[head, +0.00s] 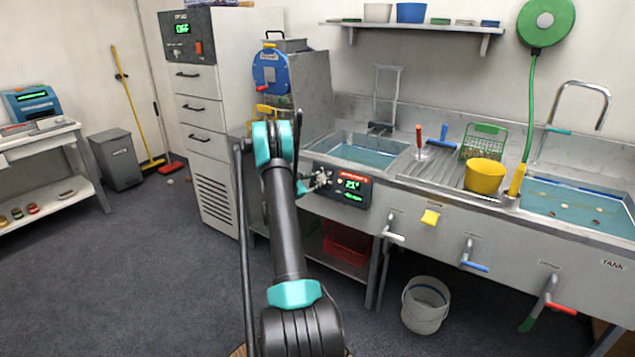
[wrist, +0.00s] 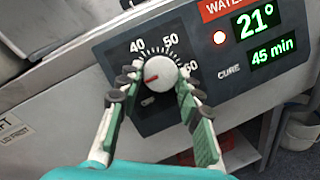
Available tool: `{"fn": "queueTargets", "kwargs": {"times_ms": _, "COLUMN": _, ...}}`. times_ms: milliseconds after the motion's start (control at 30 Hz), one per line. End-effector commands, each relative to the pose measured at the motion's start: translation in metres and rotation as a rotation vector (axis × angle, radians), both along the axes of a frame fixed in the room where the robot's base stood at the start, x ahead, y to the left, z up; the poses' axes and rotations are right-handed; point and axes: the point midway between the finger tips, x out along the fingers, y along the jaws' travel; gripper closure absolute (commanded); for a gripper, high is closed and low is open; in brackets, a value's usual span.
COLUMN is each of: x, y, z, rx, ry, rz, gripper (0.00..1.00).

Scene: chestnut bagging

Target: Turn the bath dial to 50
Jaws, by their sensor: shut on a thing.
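The bath dial (wrist: 163,70) is a round white knob on a dark control panel, ringed by tick marks and the numbers 40, 50 and 60. Its red pointer points left in the wrist view, short of the 40 mark. My gripper (wrist: 158,78) has its green-padded fingers on either side of the knob and is shut on it. In the head view my gripper (head: 321,181) reaches the left part of the panel (head: 353,203). The display (wrist: 255,22) reads 21° in green with a red light beside it, and 45 min below.
The panel sits on the sink front, below the left water basin (head: 372,152). Levers with white, blue (head: 474,263) and red (head: 561,308) handles stick out to the right. A white bucket (head: 425,308) stands on the floor. The floor at left is open.

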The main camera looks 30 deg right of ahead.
Motion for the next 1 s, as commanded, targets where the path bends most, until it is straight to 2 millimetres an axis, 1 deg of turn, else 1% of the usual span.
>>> {"fn": "queueTargets", "kwargs": {"times_ms": 1000, "x": 0.0025, "y": -0.0001, "z": 0.0064, "rx": 0.354, "ry": -0.850, "rz": -0.298, "gripper": 0.94}}
